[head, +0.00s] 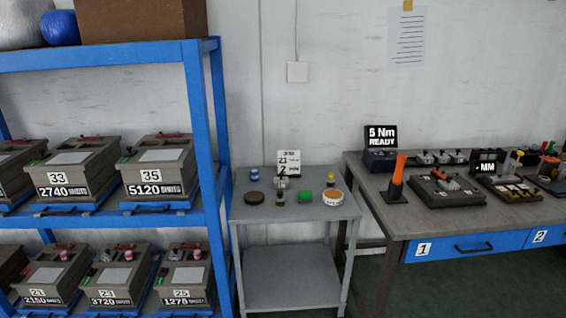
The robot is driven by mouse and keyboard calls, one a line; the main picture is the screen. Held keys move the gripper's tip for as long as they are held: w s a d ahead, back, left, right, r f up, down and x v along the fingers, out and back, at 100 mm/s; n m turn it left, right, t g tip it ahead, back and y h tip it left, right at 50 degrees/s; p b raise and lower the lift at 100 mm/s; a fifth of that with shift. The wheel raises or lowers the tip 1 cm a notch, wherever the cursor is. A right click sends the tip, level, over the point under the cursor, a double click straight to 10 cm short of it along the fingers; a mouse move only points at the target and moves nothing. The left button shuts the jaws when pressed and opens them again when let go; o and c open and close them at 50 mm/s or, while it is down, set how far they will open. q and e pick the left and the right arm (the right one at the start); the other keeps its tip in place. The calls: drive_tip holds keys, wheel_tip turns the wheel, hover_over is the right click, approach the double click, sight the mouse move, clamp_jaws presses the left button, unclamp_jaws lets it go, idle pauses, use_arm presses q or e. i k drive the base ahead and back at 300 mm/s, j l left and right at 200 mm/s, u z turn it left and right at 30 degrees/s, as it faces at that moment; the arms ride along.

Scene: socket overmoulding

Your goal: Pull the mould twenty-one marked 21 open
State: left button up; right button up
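The mould marked 21 (50,283) stands on the lower shelf at the left in the head view. It is a grey-brown box with a pale plate on top, the label 21 and the figure 2150 on its front. A small pinkish-red item (65,253) sits at its top back. It rests on a blue tray or slide. Its lower edge is near the picture's bottom, so any handle there is hard to make out. Neither of my grippers shows.
Mould 23 (118,283) stands right beside it, then mould 25 (188,283). Moulds 33 (70,178) and 35 (160,172) are on the shelf above. A blue rack post (205,150) stands right of them. A grey trolley (290,275) and a workbench (400,222) stand further right.

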sight(51, 285)
drive_tip(key=j+u, duration=0.7)
drive_tip(key=j, duration=0.2)
drive_tip(key=j+u, duration=0.35)
drive_tip(key=i+j, duration=0.05)
